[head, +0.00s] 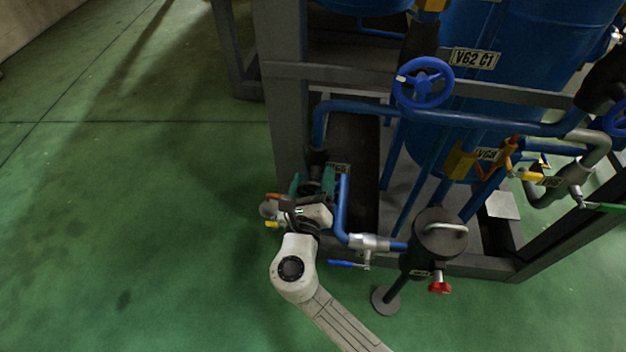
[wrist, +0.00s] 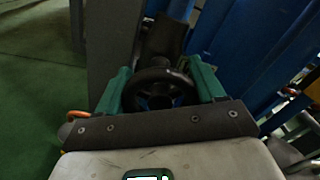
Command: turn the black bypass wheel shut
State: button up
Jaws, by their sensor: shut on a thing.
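The black bypass wheel (wrist: 152,75) shows in the wrist view, low on the pipework, with its rim and hub visible. My gripper (wrist: 160,72) has one green finger on each side of the wheel and is shut on its rim. In the head view my gripper (head: 313,182) is at the left end of the pipe skid, beside the grey frame post. There the wheel is mostly hidden among the fingers and the dark fitting. The lower part of the wheel is partly covered by the gripper's dark front plate in the wrist view.
A blue handwheel (head: 424,83) sits higher on the blue piping. A blue pipe (head: 342,208) runs close to the right of my gripper. A black pot (head: 438,238) with a red knob (head: 439,288) stands further right. Green floor (head: 120,200) at the left is clear.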

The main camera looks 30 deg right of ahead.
jog(key=shift+c, duration=1.2)
